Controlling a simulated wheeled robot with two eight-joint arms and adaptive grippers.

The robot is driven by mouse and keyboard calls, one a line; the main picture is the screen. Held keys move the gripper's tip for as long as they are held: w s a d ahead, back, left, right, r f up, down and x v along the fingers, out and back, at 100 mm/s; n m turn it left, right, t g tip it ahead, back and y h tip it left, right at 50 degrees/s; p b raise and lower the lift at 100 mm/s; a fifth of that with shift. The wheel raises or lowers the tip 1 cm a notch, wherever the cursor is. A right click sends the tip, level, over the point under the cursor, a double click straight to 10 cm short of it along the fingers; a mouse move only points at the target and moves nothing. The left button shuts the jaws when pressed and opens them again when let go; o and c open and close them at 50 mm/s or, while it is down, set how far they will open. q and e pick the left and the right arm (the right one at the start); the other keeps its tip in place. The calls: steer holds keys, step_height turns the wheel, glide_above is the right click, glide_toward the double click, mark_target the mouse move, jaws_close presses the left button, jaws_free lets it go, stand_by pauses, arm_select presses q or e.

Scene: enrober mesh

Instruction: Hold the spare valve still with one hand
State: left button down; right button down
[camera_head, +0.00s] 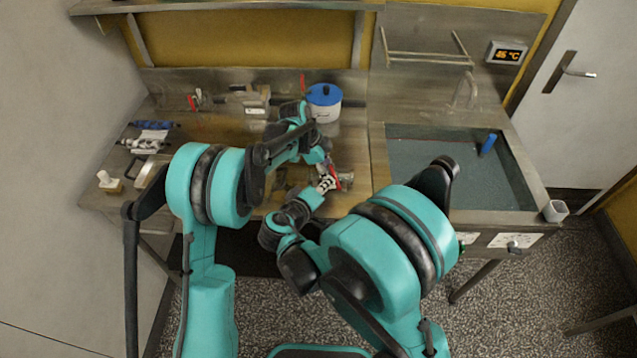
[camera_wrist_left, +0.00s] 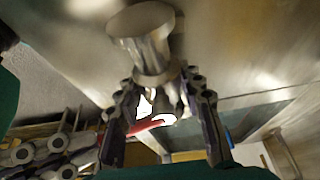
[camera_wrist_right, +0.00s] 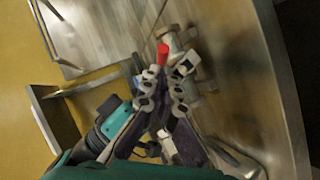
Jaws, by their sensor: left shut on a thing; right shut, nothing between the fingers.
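The spare valve (camera_wrist_left: 145,40) is a metal body with round flanged ends and a red lever (camera_wrist_left: 150,125). In the left wrist view it sits between the fingers of my left gripper (camera_wrist_left: 162,108), which is shut on it. In the head view the red lever (camera_head: 337,180) shows at the bench's front part, and my left fingers are mostly hidden by the arm. My right gripper (camera_head: 327,184) is shut and empty, close beside the valve. In the right wrist view its fingertips (camera_wrist_right: 165,78) lie just short of the red lever end (camera_wrist_right: 162,53); contact cannot be told.
A blue-lidded pot (camera_head: 323,110) stands behind the grippers. A sink basin (camera_head: 440,180) with a blue object (camera_head: 488,144) lies to the right. Rolls, a tray (camera_head: 150,172) and small fittings (camera_head: 197,99) occupy the left bench. My two arms are close together.

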steer(key=shift+d, duration=0.6)
stand_by(0.4)
steer(key=w+d, duration=0.4)
steer(key=d, duration=0.3)
stand_by(0.6)
steer(key=shift+a, duration=0.2)
steer(key=shift+a, duration=0.7)
